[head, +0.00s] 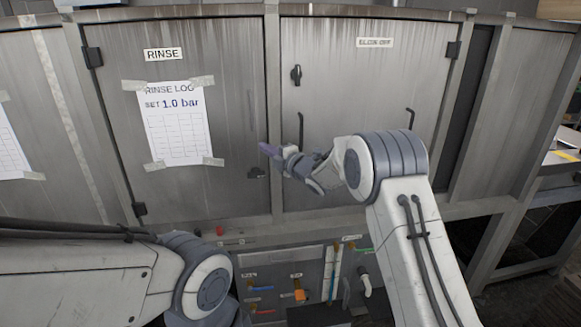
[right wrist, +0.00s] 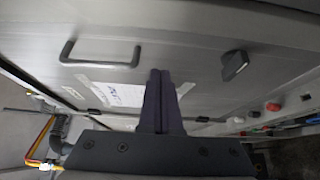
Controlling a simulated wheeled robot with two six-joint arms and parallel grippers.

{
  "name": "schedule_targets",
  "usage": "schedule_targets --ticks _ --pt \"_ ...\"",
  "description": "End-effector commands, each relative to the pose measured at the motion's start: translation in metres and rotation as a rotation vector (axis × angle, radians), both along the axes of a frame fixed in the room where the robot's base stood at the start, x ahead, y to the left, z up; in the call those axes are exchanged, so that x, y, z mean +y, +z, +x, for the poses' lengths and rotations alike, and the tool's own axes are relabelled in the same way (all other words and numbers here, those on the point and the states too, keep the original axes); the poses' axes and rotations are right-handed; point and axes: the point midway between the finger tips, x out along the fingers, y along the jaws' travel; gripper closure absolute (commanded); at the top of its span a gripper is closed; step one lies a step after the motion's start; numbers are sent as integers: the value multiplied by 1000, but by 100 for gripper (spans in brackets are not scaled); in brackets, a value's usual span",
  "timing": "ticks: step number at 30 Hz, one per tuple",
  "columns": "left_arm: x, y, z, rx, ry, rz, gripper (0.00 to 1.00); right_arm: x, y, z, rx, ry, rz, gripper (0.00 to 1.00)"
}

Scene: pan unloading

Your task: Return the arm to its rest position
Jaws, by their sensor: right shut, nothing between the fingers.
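My right arm rises from the lower right in the head view. Its gripper (head: 268,150) points left in front of the metal cabinet doors, near the seam between them. In the right wrist view the two purple-grey fingers (right wrist: 158,100) lie together, shut and empty. My left arm comes in from the lower left and bends down at its joint. Its gripper is out of view.
A metal cabinet (head: 235,60) with a "RINSE" door and a second door stands close ahead. A rinse log sheet (head: 178,125) is taped to the left door. Door handles (head: 301,130) stick out. Below is a panel (head: 262,265) with coloured hoses. A side counter (head: 562,158) is at right.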

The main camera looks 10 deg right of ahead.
Motion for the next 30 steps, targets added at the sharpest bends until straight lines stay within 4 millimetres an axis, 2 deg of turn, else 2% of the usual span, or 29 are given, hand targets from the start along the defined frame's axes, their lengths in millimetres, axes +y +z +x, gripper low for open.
schedule_targets --ticks 1,6,12,17,20,23,26,29,30 --pt "0 -8 0 0 0 0 50 -13 -4 -9 2 -4 -2 100" --pt "0 -16 0 0 0 0 50 -43 -3 -32 2 -8 -2 100" --pt "0 -20 0 0 0 0 50 -58 -2 -47 4 -5 -1 100" --pt "0 -18 0 0 0 0 50 -47 3 -58 92 -41 30 100" --pt "0 -13 0 0 0 0 50 -29 5 -78 260 -118 89 100" --pt "0 -8 0 0 0 0 50 -11 -1 -119 495 -233 177 100" --pt "0 -3 0 0 0 0 50 0 -16 -178 747 -365 261 100" --pt "0 2 0 0 0 0 50 4 -34 -250 996 -509 331 100" --pt "0 3 0 0 0 0 50 4 -42 -280 1088 -567 351 100"
